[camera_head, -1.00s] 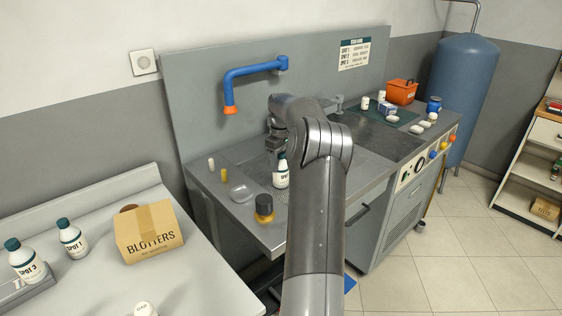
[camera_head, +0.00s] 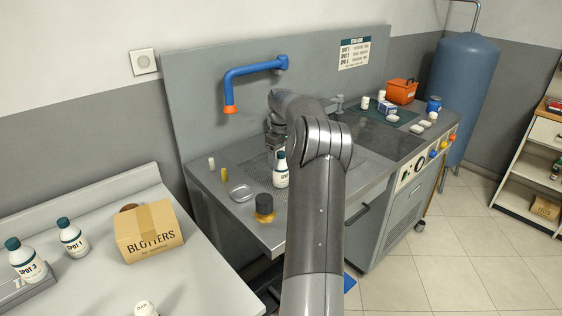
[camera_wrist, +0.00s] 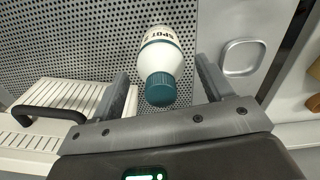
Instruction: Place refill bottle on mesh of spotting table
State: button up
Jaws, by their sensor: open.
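The refill bottle (camera_head: 280,171), white with a dark teal cap and a label, stands upright on the perforated mesh (camera_head: 258,172) of the spotting table. In the wrist view the bottle (camera_wrist: 160,58) shows with its "SPOT" label, over the mesh (camera_wrist: 95,30). My gripper (camera_wrist: 163,88) is open, with one finger on each side of the bottle's cap and a gap visible on both sides. In the head view my gripper (camera_head: 273,148) is just behind and above the bottle, partly hidden by my arm.
A clear dish (camera_head: 241,193), an amber jar (camera_head: 264,208) and small vials (camera_head: 224,174) stand left of the bottle. A blue swing arm (camera_head: 252,72) hangs above. A side counter holds a Blotters box (camera_head: 149,232) and bottles SPOT 1 (camera_head: 71,238) and SPOT 3 (camera_head: 27,262).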

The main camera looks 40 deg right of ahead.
notch_tip(320, 180, up, 10)
jog(key=shift+r, duration=0.25)
jog(key=shift+a+r, duration=0.1)
jog(key=shift+r, duration=0.15)
jog(key=shift+w+a+r, duration=0.1)
jog(key=shift+a+r, duration=0.1)
jog(key=shift+a, duration=0.1)
jog(key=s+a+r+t+h, duration=0.1)
jog(key=s+a+r, duration=0.2)
jog(key=a, duration=0.7)
jog(key=s+a+r, duration=0.2)
jog(key=a+r, duration=0.1)
jog(key=a, duration=0.6)
jog(key=s+a+r+t+h, duration=0.1)
jog(key=s+a+r, duration=0.25)
jog(key=a, duration=0.65)
jog(key=s+a+f+t, duration=0.1)
jog(key=s+a+f, duration=0.2)
jog(key=s, duration=0.4)
jog(key=s+a+f+m+t+y, duration=0.1)
jog(key=s+a+f, duration=0.3)
jog(key=s+a, duration=0.2)
jog(key=s+a+f+t+y, duration=0.1)
jog(key=s+a+f, duration=0.2)
jog(key=s, duration=0.7)
jog(key=shift+a+f+m+t, duration=0.3)
jog(key=shift+a+m, duration=0.1)
jog(key=shift+a, duration=0.75)
